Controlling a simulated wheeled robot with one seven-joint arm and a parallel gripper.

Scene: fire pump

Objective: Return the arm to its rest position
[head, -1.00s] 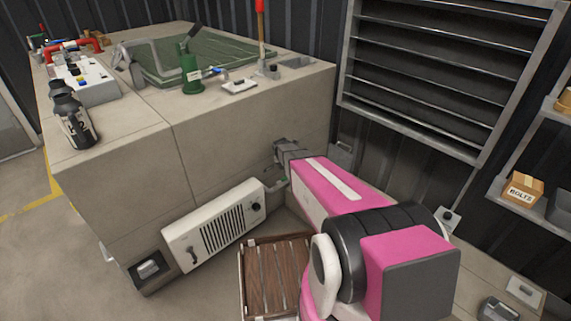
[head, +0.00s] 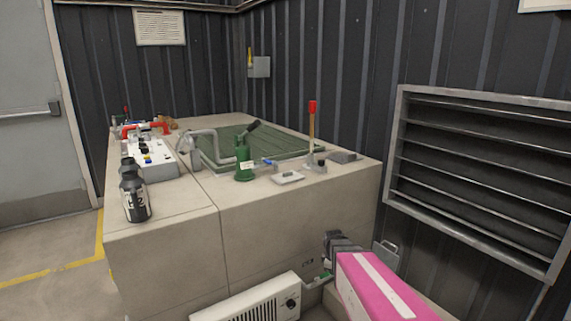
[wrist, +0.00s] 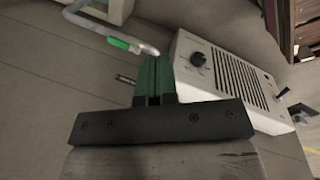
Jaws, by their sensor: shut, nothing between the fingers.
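My gripper (head: 329,238) is at the lower middle right of the head view, at the end of my pink arm, close to the side of the large concrete block (head: 290,225). In the wrist view its two green-tinted fingers (wrist: 153,80) are together, with nothing seen between them. The white vented heater (wrist: 225,72) with a dark knob is just right of the fingers. A pale bent pipe or handle with a green part (wrist: 118,43) is just left of and beyond them. I cannot tell whether the fingers touch either one.
On the block stand dark bottles (head: 135,195), a white control box (head: 150,160), a green hand pump (head: 244,165) and a red-topped lever (head: 312,125). A louvred wall vent (head: 480,170) is at the right. Open floor (head: 50,285) lies at the left.

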